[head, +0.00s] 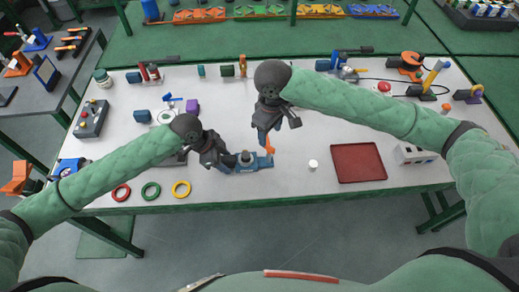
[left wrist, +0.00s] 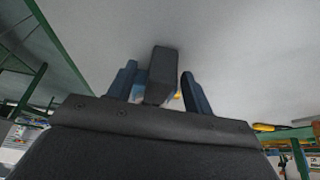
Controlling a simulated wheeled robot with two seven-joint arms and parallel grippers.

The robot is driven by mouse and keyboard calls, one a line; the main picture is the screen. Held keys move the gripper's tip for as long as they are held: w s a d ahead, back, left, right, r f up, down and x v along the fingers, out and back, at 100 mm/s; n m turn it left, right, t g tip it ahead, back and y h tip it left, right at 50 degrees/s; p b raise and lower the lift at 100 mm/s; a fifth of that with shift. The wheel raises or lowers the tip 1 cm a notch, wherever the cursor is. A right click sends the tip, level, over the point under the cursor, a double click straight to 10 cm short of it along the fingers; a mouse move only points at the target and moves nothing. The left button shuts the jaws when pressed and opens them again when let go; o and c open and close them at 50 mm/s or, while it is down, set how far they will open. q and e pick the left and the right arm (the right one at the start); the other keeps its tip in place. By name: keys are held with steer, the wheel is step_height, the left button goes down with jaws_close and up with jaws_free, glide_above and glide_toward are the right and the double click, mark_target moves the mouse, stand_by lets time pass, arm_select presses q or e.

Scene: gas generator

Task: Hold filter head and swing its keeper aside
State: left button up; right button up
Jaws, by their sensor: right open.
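The filter unit has a blue base (head: 262,162) near the table's front middle, with a grey round filter head (head: 246,157) on its left part. An orange keeper (head: 269,145) stands up at its right end. My left gripper (head: 234,161) is at the left side of the filter head; whether it touches is unclear. In the left wrist view, its blue fingers (left wrist: 160,85) are apart, with a dark block between them that hides what lies beyond. My right gripper (head: 264,137) is open, pointing down just above and beside the keeper. Its fingertips partly hide the space behind the keeper.
A small white cylinder (head: 313,164) and a red tray (head: 358,162) are to the right. The table between filter unit and tray is mostly clear.

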arm_select(q)
steer(key=shift+r, duration=0.1)
steer(key=v, duration=1.1)
steer(key=shift+a+r, duration=0.2)
steer(key=shift+r, duration=0.15)
steer(key=shift+s, duration=0.1)
